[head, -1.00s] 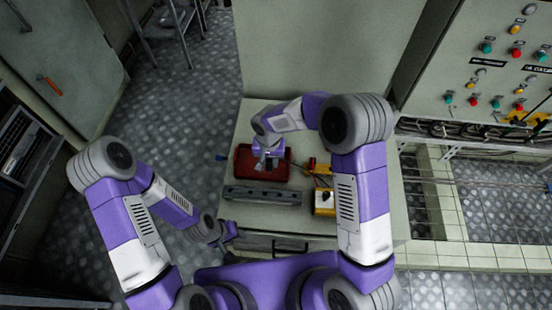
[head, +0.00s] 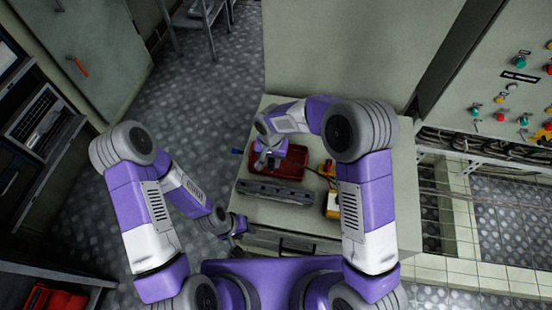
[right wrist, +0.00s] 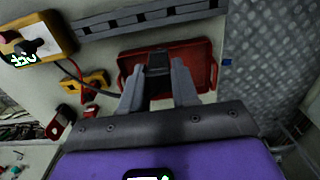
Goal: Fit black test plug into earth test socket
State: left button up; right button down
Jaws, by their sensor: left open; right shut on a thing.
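My right gripper (head: 268,161) is over the red tray (head: 291,172) on the bench. In the right wrist view its fingers (right wrist: 159,84) are shut on a dark block-like thing (right wrist: 158,62), which I take to be the black test plug. The gripper hides part of it, and I cannot tell whether it touches the tray. A yellow tester box (right wrist: 40,32) with dark knobs or sockets on top stands beside the tray; I cannot tell which is the earth test socket. My left gripper (head: 238,228) is open and empty at the bench's front left edge.
A grey slotted rail (head: 275,192) lies in front of the tray. A small yellow block (right wrist: 97,82), a red item (right wrist: 62,122) and dark cables lie near the tester. A control panel (head: 510,90) stands at the right.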

jog(key=shift+s+a+f, duration=0.1)
jog(key=shift+s+a, duration=0.05)
jog(key=shift+a, duration=1.25)
jog(key=shift+s+a+f, duration=0.1)
jog(key=shift+s+a, duration=0.05)
jog(key=shift+a, duration=1.2)
jog(key=shift+s+a+f+b, duration=0.1)
jog(key=shift+s+a+b, duration=0.1)
jog(key=shift+a, duration=1.15)
jog(key=shift+s+a+b, duration=0.1)
jog(key=shift+a+b, duration=0.1)
jog(key=shift+a, duration=1.15)
notch_tip(320, 180, down, 6)
jog(key=b, duration=0.1)
jog(key=shift+f, duration=0.15)
jog(key=shift+f, duration=1.2)
jog(key=c, duration=0.8)
grip_release()
